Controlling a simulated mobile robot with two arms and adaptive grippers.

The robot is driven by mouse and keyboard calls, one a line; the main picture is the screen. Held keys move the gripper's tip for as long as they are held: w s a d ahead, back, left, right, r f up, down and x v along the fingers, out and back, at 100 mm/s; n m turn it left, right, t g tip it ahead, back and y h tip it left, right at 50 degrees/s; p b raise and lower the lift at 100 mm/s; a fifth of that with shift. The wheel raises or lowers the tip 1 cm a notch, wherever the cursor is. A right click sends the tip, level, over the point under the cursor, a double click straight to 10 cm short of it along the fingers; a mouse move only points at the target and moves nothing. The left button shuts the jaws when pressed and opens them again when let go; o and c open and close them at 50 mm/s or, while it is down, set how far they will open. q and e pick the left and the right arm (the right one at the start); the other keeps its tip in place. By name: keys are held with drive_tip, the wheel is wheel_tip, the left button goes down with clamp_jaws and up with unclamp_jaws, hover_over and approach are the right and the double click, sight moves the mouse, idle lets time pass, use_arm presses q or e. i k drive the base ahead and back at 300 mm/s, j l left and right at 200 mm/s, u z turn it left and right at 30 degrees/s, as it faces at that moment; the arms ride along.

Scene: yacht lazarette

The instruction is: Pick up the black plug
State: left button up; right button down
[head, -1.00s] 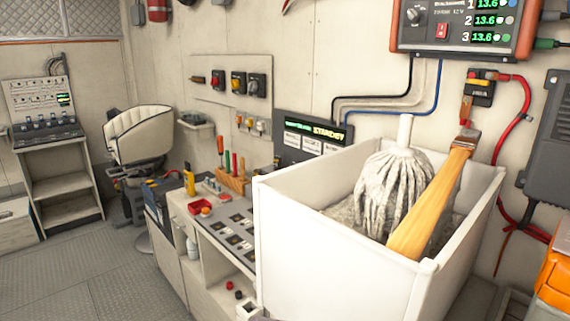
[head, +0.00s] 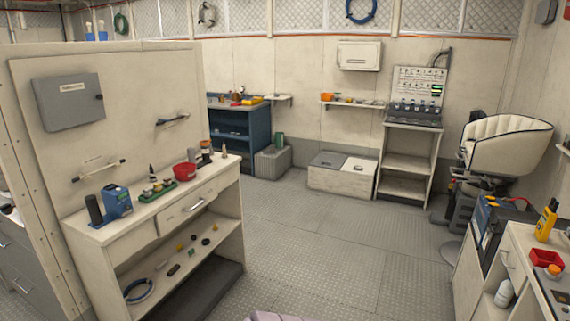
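I cannot make out a black plug for certain. Several small items lie on the lower shelf of the workbench at left, among them a small dark round piece (head: 205,241) and a dark oblong piece (head: 173,270). Both are too small to identify. Neither of my grippers is in view.
The workbench (head: 160,228) carries a blue box (head: 117,201), a green tray (head: 158,192) and a red bowl (head: 184,171). A blue shelf unit (head: 233,128), a white chest (head: 343,173) and a cream chair (head: 507,144) stand farther back. The grey floor (head: 320,250) between is clear.

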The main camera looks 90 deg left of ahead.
sight(152, 179)
drive_tip(key=u, duration=2.8)
drive_tip(key=i+j+u, duration=0.15)
drive_tip(key=j+u, duration=0.2)
drive_tip(key=i+j+u, duration=0.2)
drive_tip(key=u, duration=0.2)
drive_tip(key=i+u, duration=0.1)
drive_tip(key=u, duration=0.35)
